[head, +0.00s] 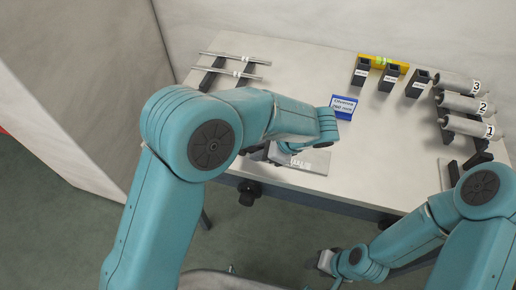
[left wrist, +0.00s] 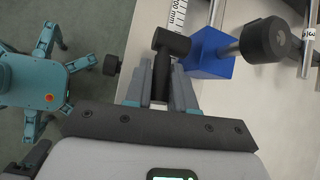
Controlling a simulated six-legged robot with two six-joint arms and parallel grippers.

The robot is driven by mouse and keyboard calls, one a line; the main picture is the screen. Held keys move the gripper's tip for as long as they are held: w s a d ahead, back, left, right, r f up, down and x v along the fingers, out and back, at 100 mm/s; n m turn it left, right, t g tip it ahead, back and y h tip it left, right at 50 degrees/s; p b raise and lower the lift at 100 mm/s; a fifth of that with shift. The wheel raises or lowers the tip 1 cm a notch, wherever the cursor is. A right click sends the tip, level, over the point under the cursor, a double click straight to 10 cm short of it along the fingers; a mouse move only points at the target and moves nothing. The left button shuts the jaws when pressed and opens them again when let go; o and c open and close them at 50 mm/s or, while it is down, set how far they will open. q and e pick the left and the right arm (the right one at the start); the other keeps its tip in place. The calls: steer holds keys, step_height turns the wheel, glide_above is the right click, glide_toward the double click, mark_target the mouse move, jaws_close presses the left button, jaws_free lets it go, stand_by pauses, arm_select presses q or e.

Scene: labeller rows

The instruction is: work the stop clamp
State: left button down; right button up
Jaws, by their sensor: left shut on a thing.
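In the left wrist view, my left gripper (left wrist: 161,88) is shut on the stem of a black T-shaped handle (left wrist: 172,43). Beside the handle is a blue block (left wrist: 207,58) with a metal rod through it, which looks like the stop clamp. A round black knob (left wrist: 264,40) is right of the block. In the head view, my left arm reaches over the bench and hides the clamp and most of the left gripper (head: 284,147). My right gripper (head: 326,261) is low in front of the bench; its fingers are not clear.
A plate marked mm (head: 310,164) lies at the bench's front edge. A blue distance sign (head: 344,106) stands behind it. Black holders (head: 390,77), a yellow level (head: 382,62) and numbered rollers (head: 465,104) are at the right. Two rods (head: 231,66) rest at back left.

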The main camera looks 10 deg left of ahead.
arm_select(q)
steer(key=shift+d+f+y+b, duration=0.1)
steer(key=shift+f+y+b, duration=0.5)
steer(key=shift+y, duration=0.9)
steer(key=shift+f, duration=0.1)
steer(key=c, duration=1.3)
jaws_free()
